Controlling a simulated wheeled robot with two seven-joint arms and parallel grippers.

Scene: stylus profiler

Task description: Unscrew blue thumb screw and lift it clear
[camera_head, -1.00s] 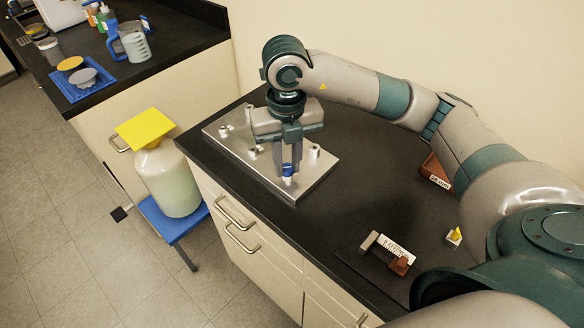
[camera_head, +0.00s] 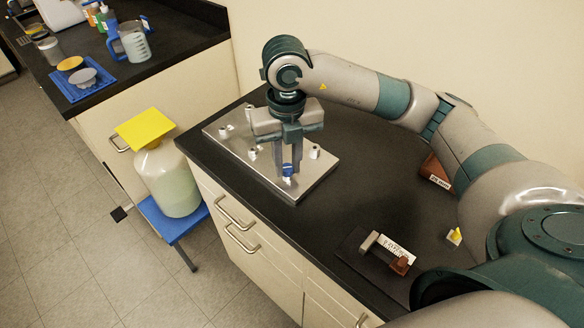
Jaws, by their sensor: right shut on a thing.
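The blue thumb screw (camera_head: 287,169) is near the front edge of a silver metal plate (camera_head: 318,180) on the black counter. My right gripper (camera_head: 287,165) points straight down from above and is shut on the screw. A small pale part (camera_head: 288,180) shows just below the blue head; I cannot tell whether the screw is still in its hole. My left gripper is not in view.
Several small metal posts, such as one at the plate's right (camera_head: 314,152), stand near the gripper. A brown labelled block (camera_head: 434,171) and a dark stand with a label (camera_head: 383,253) are on the counter, whose middle is clear. A yellow-topped bottle (camera_head: 166,177) stands lower left.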

